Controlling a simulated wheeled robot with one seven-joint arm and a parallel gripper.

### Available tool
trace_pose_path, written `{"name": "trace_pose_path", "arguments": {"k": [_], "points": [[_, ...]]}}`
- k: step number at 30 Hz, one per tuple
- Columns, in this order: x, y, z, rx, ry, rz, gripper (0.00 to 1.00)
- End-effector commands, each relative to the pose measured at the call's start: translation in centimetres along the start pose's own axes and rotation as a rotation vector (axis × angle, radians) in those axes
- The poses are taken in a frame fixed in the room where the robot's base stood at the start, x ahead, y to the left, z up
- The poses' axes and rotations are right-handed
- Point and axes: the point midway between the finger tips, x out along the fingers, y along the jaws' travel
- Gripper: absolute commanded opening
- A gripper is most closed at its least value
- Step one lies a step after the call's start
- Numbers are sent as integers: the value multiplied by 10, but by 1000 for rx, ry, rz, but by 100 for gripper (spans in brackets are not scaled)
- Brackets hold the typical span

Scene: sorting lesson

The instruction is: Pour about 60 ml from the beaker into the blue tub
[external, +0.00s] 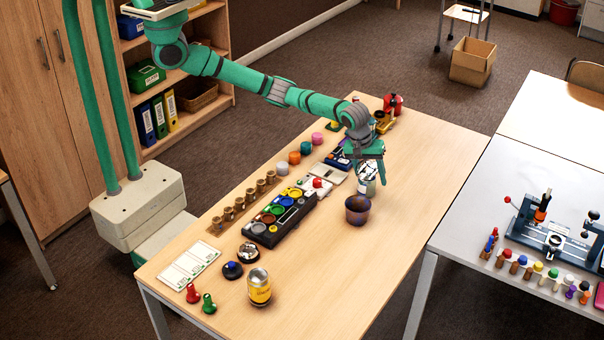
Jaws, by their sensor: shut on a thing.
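My gripper (368,170) hangs from the green arm over the far half of the wooden table and is shut on a clear beaker (367,186). The beaker is partly hidden by the fingers, and its tilt and liquid level are too small to tell. A dark blue-purple tub (357,211) with a brownish rim stands on the table just below and slightly left of the beaker in the picture. I cannot tell whether any liquid is passing between them or what is inside the tub.
A black sorting tray (281,222) with coloured round wells lies left of the tub. Small brown pots (240,204) line the left edge. A red bottle (393,103) stands at the far end. The table right of the tub is clear.

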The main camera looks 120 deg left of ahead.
Motion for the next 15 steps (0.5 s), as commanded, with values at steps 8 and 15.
{"name": "trace_pose_path", "arguments": {"k": [8, 15], "points": [[9, -4, 8, 20, 72, 8, 25], [9, -4, 8, 21, 81, 10, 25]]}}
